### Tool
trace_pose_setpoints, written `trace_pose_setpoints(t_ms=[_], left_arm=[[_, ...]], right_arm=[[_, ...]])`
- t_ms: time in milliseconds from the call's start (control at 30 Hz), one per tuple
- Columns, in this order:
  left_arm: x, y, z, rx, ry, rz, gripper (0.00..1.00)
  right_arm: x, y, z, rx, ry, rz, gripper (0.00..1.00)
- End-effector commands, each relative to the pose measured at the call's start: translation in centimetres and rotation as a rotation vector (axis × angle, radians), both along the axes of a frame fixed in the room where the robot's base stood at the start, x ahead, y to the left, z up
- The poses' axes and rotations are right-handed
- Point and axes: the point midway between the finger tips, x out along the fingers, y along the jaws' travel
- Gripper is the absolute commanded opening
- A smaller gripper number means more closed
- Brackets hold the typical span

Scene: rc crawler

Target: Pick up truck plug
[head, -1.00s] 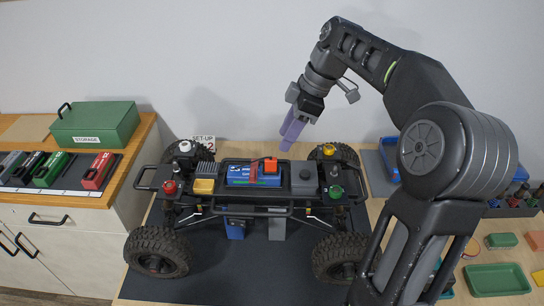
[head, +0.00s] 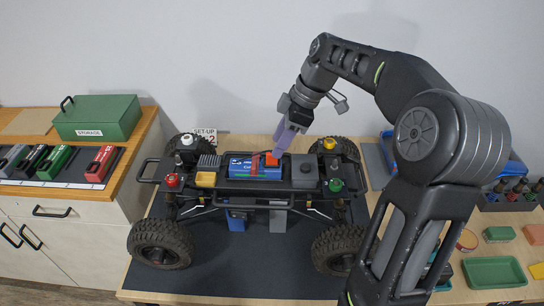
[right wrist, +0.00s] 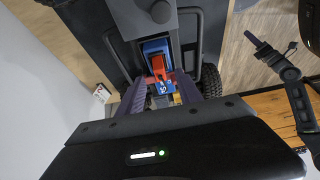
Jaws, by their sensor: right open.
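The truck plug (head: 271,159) is a small orange-red block on top of the blue battery pack (head: 241,168), in the middle of the black RC crawler (head: 222,187). My right gripper (head: 283,150) points down with its purple fingers just above and behind the plug. In the right wrist view the fingers (right wrist: 160,94) are apart, with the orange-red plug (right wrist: 159,66) and the blue pack showing between and beyond them. The gripper is open and appears empty. My left gripper is not visible in the head view.
The crawler stands on a dark mat (head: 260,268). A green storage box (head: 100,118) and several battery packs sit on the left bench. A green tray (head: 494,272) and small parts lie at the right.

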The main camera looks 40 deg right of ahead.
Motion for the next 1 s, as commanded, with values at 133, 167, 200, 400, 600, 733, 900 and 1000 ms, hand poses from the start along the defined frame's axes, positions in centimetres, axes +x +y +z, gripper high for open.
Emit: trace_pose_setpoints(t_ms=[133,167,200,400,600,733,900,1000], left_arm=[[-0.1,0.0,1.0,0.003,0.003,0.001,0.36],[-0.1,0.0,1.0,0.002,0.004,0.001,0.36],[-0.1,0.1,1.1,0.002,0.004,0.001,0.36],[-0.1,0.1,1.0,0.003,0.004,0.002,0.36],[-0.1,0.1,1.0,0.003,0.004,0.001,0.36],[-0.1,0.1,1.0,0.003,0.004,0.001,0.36],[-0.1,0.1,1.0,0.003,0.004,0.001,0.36],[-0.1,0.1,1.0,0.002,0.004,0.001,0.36]], right_arm=[[0.6,0.8,-1.9,0.002,0.004,0.002,0.42],[0.7,0.9,-2.2,0.001,0.004,0.002,0.42],[0.7,1.0,-2.6,0.001,0.003,0.001,0.42],[0.9,1.1,-3.1,0.0,0.0,0.0,0.42],[0.9,1.1,-3.1,0.0,0.0,0.0,0.42],[0.9,1.1,-3.1,0.0,0.0,0.0,0.42],[0.9,1.1,-3.1,0.0,0.0,0.0,0.39],[0.9,1.1,-3.1,0.0,0.0,0.0,0.3]])
